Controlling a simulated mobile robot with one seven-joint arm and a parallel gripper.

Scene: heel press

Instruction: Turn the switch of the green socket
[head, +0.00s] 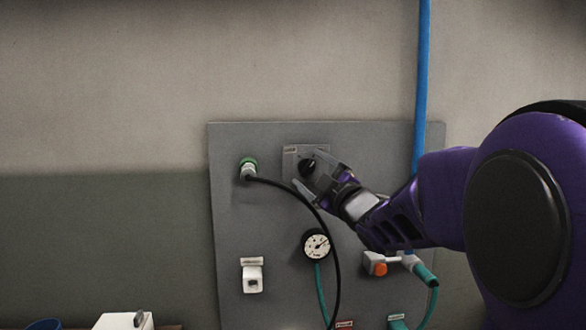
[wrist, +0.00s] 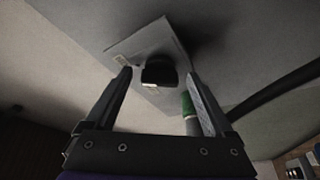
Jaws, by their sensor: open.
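The green socket (head: 248,166) is at the upper left of the grey panel, with a plug and a black cable in it. It also shows in the wrist view (wrist: 188,104), beside the right finger. The switch is a black knob (head: 307,167) on a grey plate (head: 322,152) to the right of the socket. In the wrist view the knob (wrist: 158,74) stands between the two fingers, near their tips. My gripper (head: 318,174) is open and reaches the plate from the lower right. I cannot tell whether a finger touches the knob.
The black cable (head: 320,218) hangs in an arc just left of my gripper. Below are a gauge (head: 317,246), a white fitting (head: 252,276) and an orange-knobbed valve (head: 380,269). A blue pipe (head: 421,80) runs down the wall at the right. The wall left of the panel is clear.

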